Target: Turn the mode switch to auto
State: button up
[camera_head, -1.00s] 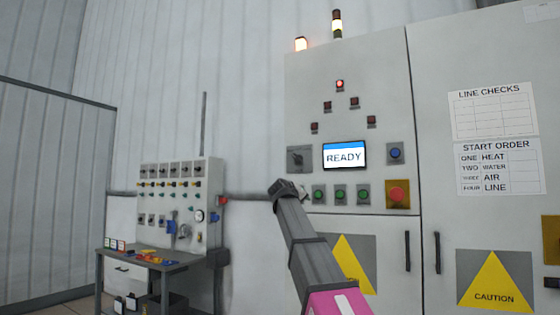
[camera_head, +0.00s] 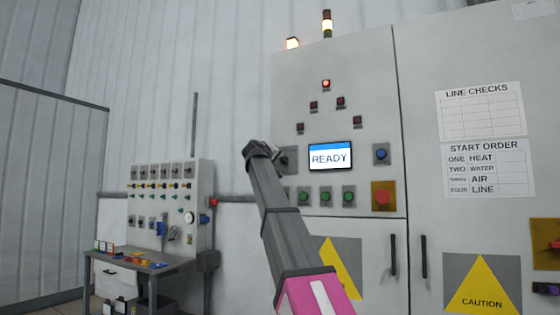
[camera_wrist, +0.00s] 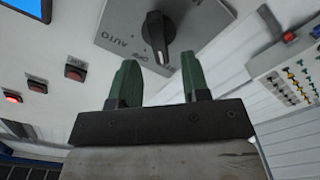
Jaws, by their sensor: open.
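The mode switch (camera_wrist: 157,35) is a black rotary knob on a grey plate. In the wrist view, AUTO is printed on the plate's left part, with a second, smaller label below the knob, near its white mark. In the head view the switch (camera_head: 287,158) sits left of the READY screen, partly hidden by my arm. My gripper (camera_wrist: 160,78) has two green fingers spread apart with nothing between them. In the wrist view the knob lies just beyond the fingertips, roughly between them. They look apart from it. In the head view my gripper (camera_head: 264,150) is at the switch's left.
The READY screen (camera_head: 330,157), green buttons (camera_head: 326,197) and a red button (camera_head: 382,196) are on the same cabinet face. Red lamps (camera_wrist: 75,70) are near the gripper in the wrist view. A bench (camera_head: 150,264) stands at the left.

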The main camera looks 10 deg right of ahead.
aim_at(281, 159)
jog(key=shift+x, duration=2.1)
grip_shut()
